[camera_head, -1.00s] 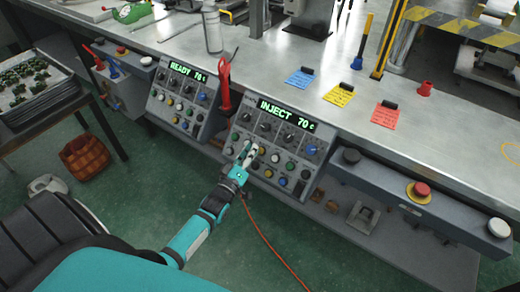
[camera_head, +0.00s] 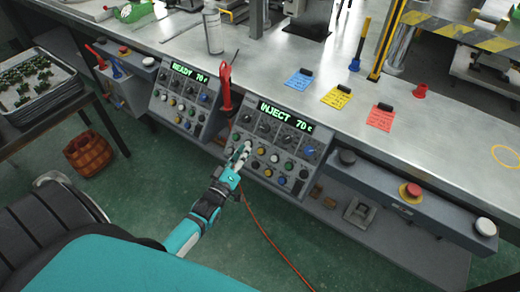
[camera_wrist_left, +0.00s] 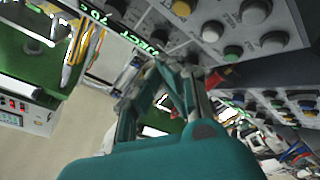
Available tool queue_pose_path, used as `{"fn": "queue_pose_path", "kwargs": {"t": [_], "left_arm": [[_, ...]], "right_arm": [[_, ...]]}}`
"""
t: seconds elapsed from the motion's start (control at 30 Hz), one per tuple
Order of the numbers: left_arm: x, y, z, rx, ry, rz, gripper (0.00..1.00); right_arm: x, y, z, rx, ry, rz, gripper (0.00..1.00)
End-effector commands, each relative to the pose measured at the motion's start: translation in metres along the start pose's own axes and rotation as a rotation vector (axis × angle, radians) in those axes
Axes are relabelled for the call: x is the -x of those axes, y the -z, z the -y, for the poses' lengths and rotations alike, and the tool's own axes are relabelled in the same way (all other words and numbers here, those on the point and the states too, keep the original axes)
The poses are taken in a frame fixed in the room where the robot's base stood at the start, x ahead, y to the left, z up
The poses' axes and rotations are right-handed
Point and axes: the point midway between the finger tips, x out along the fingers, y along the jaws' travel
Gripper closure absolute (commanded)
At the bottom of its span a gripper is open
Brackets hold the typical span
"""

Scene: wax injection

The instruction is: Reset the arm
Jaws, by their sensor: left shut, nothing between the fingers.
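My left gripper (camera_head: 241,154) is shut and empty in the head view, in front of the left part of the control panel (camera_head: 272,148) whose display reads "INJECT 70 c". In the left wrist view the gripper (camera_wrist_left: 180,72) points at the panel's knobs and buttons, with a yellow button (camera_wrist_left: 181,8) just beyond the fingers. Whether the fingertips touch the panel cannot be told. My right gripper is not in view.
A second panel (camera_head: 186,98) reading "READY 70 c" is to the left. A red-handled tool (camera_head: 225,88) stands between the panels. An emergency stop button (camera_head: 411,192) sits on the grey box at right. Open green floor (camera_head: 330,255) lies below.

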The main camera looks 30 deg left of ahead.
Motion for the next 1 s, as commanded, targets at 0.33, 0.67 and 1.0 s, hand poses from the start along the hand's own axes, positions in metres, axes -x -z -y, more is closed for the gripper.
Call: {"fn": "queue_pose_path", "kwargs": {"t": [0.33,0.67,1.0], "left_arm": [[0.0,0.0,0.0,0.0,0.0,0.0,1.0],[0.015,-0.035,0.036,-0.076,0.095,0.085,1.0],[0.154,-0.185,0.179,-0.466,0.437,0.603,1.0]], "right_arm": [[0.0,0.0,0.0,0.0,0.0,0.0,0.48],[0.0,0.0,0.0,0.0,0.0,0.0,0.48],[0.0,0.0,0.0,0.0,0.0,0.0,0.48]]}}
